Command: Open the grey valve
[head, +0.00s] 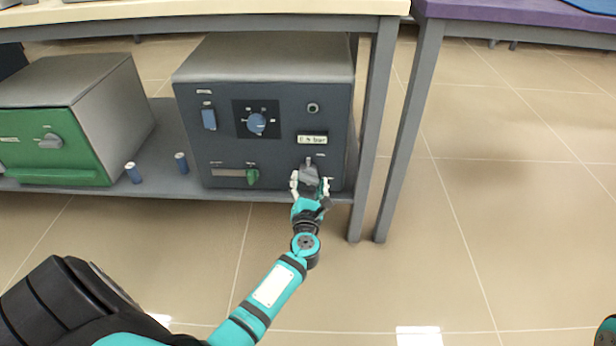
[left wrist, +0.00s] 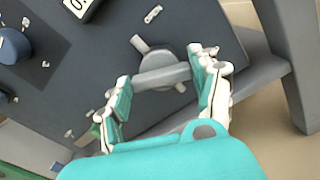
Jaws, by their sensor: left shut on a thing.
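The grey valve (head: 309,172) sits low on the right side of the dark blue furnace front (head: 280,150). In the left wrist view the valve (left wrist: 163,76) is a round hub with a bar handle lying tilted between the fingers. My left gripper (head: 310,184) is at the valve, with its fingers (left wrist: 160,84) shut on the handle from both ends. In the head view the fingers partly cover the valve. My right gripper is not in view; only a bit of teal shows at the bottom right corner.
A green valve (head: 253,177) is left of the grey one on the same panel, with a blue knob (head: 257,123) above. A green-fronted furnace (head: 55,150) and two small blue cylinders (head: 133,172) (head: 181,162) share the shelf. A table leg (head: 372,140) stands close right.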

